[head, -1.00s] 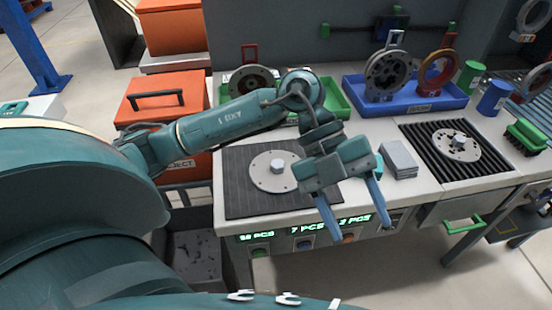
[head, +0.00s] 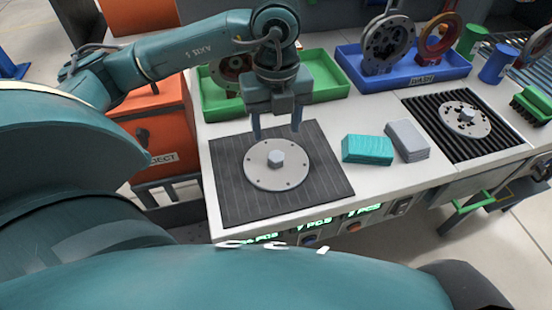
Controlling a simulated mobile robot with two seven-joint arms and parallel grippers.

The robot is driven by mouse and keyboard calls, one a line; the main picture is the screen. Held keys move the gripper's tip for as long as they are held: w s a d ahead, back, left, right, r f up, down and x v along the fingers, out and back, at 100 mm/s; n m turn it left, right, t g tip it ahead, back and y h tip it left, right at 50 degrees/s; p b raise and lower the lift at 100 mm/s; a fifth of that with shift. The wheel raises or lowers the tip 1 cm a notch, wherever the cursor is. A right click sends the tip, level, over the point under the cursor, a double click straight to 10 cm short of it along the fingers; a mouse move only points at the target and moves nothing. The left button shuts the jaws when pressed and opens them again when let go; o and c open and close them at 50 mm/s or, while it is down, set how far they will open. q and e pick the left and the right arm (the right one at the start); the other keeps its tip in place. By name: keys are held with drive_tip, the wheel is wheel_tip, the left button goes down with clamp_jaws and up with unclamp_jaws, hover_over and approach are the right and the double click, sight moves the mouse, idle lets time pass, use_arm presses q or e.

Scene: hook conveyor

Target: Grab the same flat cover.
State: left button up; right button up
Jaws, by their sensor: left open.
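A flat round grey cover (head: 262,179) with a raised hex boss and small holes around its rim lies on the dark mat (head: 236,200) at the front left of the table. My left gripper (head: 276,132) points down at the far edge of this cover, its two blue fingers apart and nothing between them. I cannot tell how high the fingertips are above it. A second round grey plate (head: 480,126), with several holes around its middle, lies on the black ribbed mat (head: 493,148) at the right. My right gripper is not in view.
A teal block (head: 367,150) and a grey stack (head: 408,139) lie between the mats. A green tray (head: 325,88) stands behind my left gripper, and a blue tray (head: 436,74) holds upright rings. An orange reject bin (head: 160,125) is at the left. A green brush (head: 533,106) lies far right.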

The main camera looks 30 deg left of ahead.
sight(277, 151)
use_arm(q)
wheel_tip(277, 151, down, 8)
drive_tip(key=shift+r, duration=0.1)
idle(0.4)
clamp_jaws()
idle(0.5)
